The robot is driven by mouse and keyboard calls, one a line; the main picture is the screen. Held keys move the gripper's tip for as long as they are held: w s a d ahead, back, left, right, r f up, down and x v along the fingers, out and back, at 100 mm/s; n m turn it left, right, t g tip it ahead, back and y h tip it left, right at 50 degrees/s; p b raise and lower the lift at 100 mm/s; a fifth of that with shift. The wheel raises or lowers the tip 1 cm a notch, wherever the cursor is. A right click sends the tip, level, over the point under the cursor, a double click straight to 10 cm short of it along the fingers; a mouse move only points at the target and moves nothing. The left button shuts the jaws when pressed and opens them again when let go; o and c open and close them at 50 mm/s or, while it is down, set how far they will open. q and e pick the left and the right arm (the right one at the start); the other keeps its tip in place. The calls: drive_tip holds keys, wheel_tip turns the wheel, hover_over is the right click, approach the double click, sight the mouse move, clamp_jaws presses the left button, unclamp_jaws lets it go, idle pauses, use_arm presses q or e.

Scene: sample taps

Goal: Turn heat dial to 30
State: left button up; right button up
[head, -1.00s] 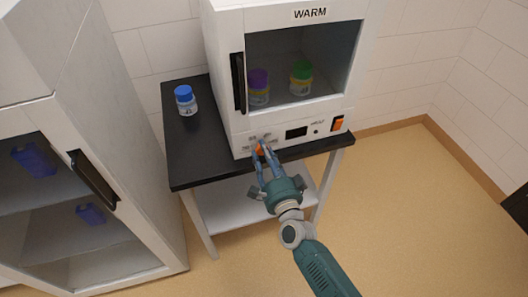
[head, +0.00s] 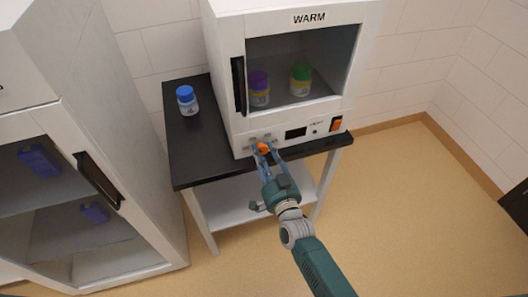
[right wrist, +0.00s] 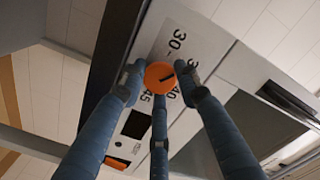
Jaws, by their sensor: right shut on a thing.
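The heat dial (head: 263,149) is a small orange knob low on the front of the white WARM cabinet (head: 240,125). In the right wrist view the dial (right wrist: 159,75) shows a dark pointer line slanting toward the upper right. My left gripper is not in view.
An orange switch (head: 336,124) and a dark display (head: 296,133) are on the same panel. A blue-capped jar (head: 187,100) stands on the black table (head: 196,152). Purple-capped (head: 258,88) and green-capped (head: 301,79) jars sit inside the cabinet. A second white cabinet (head: 150,190) stands left.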

drive_tip(key=n, duration=0.6)
drive_tip(key=shift+f+n+p, duration=0.1)
drive_tip(key=shift+n+p, duration=0.25)
drive_tip(key=shift+n, duration=0.05)
idle(0.4)
drive_tip(key=o, duration=1.1)
drive_tip(key=shift+o, duration=0.2)
drive_tip(key=v, duration=1.2)
